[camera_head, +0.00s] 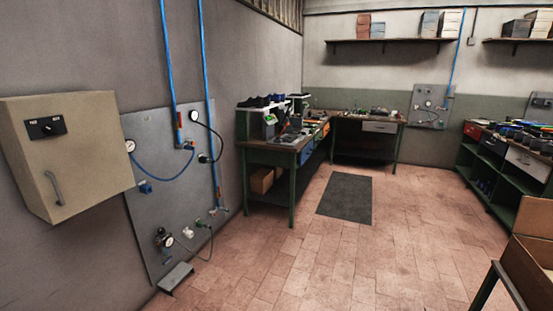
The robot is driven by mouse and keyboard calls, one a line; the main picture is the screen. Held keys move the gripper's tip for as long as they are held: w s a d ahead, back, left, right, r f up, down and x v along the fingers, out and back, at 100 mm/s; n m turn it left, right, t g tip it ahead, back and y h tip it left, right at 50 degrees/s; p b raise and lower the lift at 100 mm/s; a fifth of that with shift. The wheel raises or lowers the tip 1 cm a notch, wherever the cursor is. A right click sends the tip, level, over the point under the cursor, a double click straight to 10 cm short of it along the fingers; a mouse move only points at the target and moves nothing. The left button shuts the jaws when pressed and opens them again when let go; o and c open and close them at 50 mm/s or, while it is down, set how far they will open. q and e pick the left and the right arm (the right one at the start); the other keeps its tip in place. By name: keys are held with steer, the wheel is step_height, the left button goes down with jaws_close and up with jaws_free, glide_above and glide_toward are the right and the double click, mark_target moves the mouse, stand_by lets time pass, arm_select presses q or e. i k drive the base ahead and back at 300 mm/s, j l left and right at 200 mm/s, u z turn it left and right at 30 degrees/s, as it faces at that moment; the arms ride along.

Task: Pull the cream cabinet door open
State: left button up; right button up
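The cream cabinet (68,152) hangs on the grey wall at the left of the head view. Its door looks shut. A grey bar handle (54,188) sits upright, slightly tilted, low on the door's left part. A black panel with two small knobs (45,127) is near the top of the door. Neither of my grippers shows in this view, and nothing touches the cabinet.
A grey panel (155,210) with gauges, hoses and blue pipes is mounted right of the cabinet. A workbench (275,155) stands further back. A dark mat (345,198) lies on the open tiled floor. A cardboard box (530,255) is at the right edge.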

mark_target(74, 171)
steer(key=u, duration=1.35)
